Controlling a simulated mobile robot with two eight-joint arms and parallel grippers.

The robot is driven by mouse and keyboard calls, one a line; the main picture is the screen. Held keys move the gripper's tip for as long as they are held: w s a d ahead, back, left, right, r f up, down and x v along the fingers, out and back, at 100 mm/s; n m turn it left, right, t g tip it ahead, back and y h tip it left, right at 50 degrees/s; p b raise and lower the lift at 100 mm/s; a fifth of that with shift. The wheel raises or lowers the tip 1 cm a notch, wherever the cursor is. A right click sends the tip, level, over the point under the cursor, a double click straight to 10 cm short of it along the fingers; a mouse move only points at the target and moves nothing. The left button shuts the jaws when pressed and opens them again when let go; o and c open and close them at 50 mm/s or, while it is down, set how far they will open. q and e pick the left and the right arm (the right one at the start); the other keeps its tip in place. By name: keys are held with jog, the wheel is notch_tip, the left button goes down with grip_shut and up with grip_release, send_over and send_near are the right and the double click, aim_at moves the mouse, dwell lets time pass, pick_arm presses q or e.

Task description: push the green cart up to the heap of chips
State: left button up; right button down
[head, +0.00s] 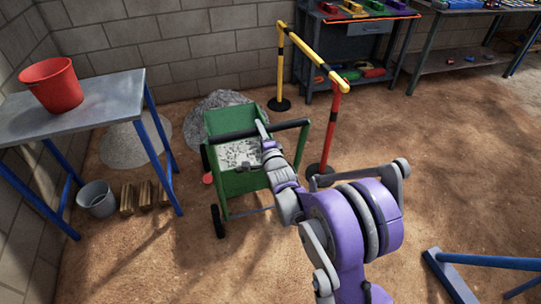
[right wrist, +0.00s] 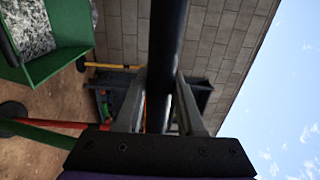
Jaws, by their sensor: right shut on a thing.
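The green cart (head: 225,123) stands on the dirt floor with grey-white chips (head: 240,153) in its tray. Its tray also shows at the upper left of the right wrist view (right wrist: 72,55). My right gripper (head: 264,134) is shut on the cart's black handle bar (head: 290,125); the bar runs between the fingers in the right wrist view (right wrist: 165,40). A grey heap of chips (head: 213,101) lies just beyond the cart against the block wall, partly hidden by it. I cannot tell whether the cart touches it. My left gripper is out of view.
A paler heap (head: 125,147) lies to the left, behind a blue-legged table (head: 110,95) carrying a red bucket (head: 52,85). A grey bucket (head: 97,198) stands below. A yellow-and-red barrier (head: 310,62) stands close to the cart's right. Open floor lies at lower left.

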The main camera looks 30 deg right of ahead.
jog(key=shift+s+a, duration=0.15)
jog(key=shift+s, duration=0.2)
jog(key=c, duration=0.8)
grip_release()
jog(key=shift+w+f, duration=0.1)
jog(key=shift+w, duration=0.05)
jog(key=o, duration=0.4)
jog(key=v, duration=1.2)
jog(key=shift+r, duration=0.3)
